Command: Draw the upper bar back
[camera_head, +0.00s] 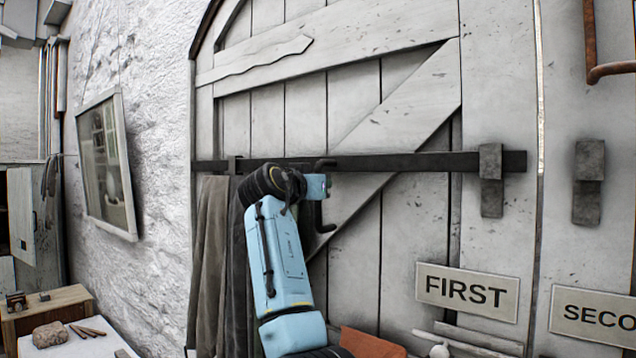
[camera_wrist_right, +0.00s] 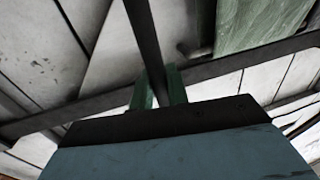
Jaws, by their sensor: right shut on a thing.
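The upper bar (camera_head: 420,162) is a long dark iron bar lying level across the white plank door. Its right end passes a dark catch (camera_head: 491,180) and sticks out just beyond it, short of the door's right edge. My right gripper (camera_head: 314,187) is at the bar's middle. In the right wrist view its green-grey fingers (camera_wrist_right: 160,88) are shut on a dark rod-like handle (camera_wrist_right: 146,40), with the bar (camera_wrist_right: 235,66) crossing behind. My left gripper is out of view.
A second catch (camera_head: 588,182) sits to the right, past the gap, clear of the bar. Signs FIRST (camera_head: 467,292) and SECO… (camera_head: 598,315) hang below. Grey cloths (camera_head: 212,265) hang left of my arm. A low table (camera_head: 70,338) with small items stands at lower left.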

